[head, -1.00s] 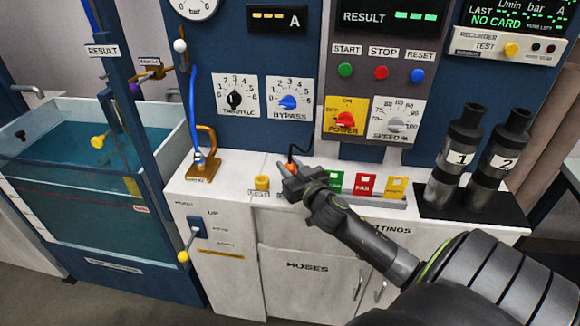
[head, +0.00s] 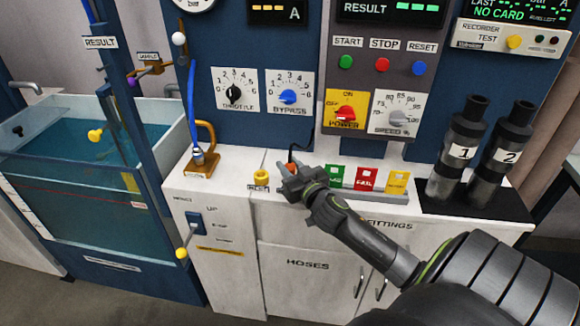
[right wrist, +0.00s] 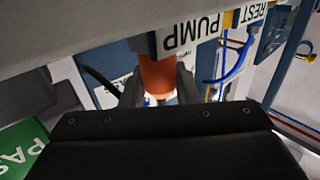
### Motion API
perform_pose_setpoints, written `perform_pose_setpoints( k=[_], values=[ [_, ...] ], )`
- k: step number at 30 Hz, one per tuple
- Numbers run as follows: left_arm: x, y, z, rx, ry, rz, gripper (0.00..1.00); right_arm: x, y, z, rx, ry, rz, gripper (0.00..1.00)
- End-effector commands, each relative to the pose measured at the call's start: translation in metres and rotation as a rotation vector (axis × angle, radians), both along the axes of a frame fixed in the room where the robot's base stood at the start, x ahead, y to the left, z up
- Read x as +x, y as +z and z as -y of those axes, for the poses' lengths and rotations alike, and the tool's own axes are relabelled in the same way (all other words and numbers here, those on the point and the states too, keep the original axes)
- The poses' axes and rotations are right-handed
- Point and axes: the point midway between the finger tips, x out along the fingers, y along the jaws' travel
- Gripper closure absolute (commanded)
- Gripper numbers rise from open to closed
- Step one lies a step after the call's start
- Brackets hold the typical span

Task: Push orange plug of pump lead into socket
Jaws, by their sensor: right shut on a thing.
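The orange plug (head: 291,168) is at the fingers of my right gripper (head: 285,178), above the white counter in the head view. A dark lead (head: 292,152) curves up behind it. In the right wrist view the orange plug (right wrist: 157,75) sits between the two dark fingers, which are shut on it. A white label reading PUMP (right wrist: 193,32) is right beside the plug's far end. The socket is not clearly visible, and I cannot tell how far the plug is in. My left gripper is not in view.
A yellow button (head: 261,177) is left of my gripper. Green, red (head: 366,178) and yellow cards stand in a rack to the right. A brass fitting with a blue hose (head: 200,163) is at the left. Two dark cylinders (head: 459,150) stand at the right.

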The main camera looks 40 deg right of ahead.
Motion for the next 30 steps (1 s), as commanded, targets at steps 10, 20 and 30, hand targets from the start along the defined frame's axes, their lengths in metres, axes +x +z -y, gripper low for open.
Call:
perform_pose_setpoints(
  k=[10,20,30],
  values=[
    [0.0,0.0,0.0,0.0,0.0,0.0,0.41,0.0,-0.002,0.0,0.002,-0.002,-0.003,0.47],
    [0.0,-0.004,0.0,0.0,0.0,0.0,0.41,-0.012,-0.003,-0.002,0.001,-0.001,-0.004,0.47],
    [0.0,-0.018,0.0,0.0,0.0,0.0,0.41,-0.076,-0.005,-0.014,0.0,0.0,-0.006,0.47]
  ],
)
